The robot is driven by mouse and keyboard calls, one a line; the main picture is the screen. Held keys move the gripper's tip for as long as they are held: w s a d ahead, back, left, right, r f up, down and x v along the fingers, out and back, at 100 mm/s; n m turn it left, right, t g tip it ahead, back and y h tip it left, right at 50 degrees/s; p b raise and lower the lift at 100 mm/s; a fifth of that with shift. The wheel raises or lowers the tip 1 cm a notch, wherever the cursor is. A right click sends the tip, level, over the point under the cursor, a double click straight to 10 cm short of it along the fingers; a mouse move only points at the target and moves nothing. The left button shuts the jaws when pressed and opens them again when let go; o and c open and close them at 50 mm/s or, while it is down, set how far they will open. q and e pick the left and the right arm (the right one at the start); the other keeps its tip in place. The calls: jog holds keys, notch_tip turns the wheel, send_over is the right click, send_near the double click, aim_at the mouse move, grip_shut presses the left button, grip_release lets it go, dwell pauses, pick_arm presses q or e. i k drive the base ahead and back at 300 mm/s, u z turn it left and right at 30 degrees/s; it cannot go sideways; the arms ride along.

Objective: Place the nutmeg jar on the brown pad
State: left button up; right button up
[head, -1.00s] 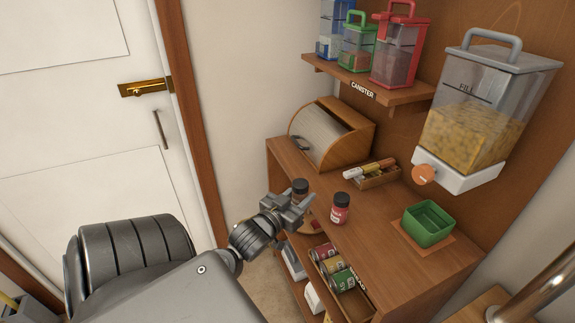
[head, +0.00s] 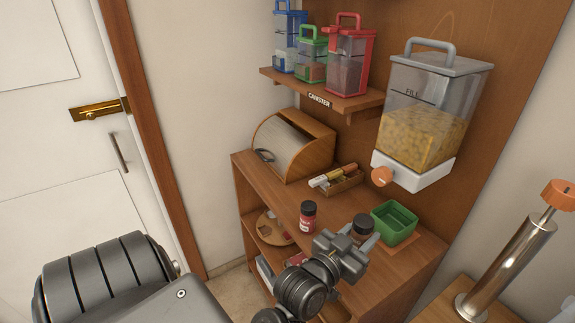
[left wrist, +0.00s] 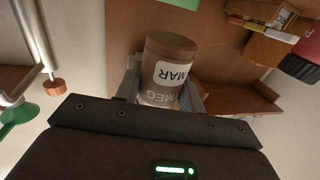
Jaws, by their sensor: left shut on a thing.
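The nutmeg jar (head: 363,223), dark-capped, is between the fingers of my left gripper (head: 362,238). In the left wrist view the jar (left wrist: 168,62) is brown with a pale label, on which "MEG" and "MAR" can be read. My left gripper is shut on it, above the right part of the wooden cabinet top. A thin orange-brown pad (head: 432,245) lies on the cabinet top at the right, partly covered by a green open box (head: 394,224). The held jar is left of the box. My right gripper is not in view.
A red jar with a dark cap (head: 308,218) stands on the cabinet top (head: 275,190), left of my left gripper. Behind are a bread box (head: 292,145), a small tray (head: 338,183) and a wall dispenser (head: 425,120). A metal post (head: 505,265) rises at the right.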

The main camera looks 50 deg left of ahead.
aim_at(266, 231)
jog(key=z, duration=1.05)
jog(key=k, duration=1.1)
jog(key=u, duration=1.25)
jog(key=i, duration=0.35)
jog(key=z, duration=0.1)
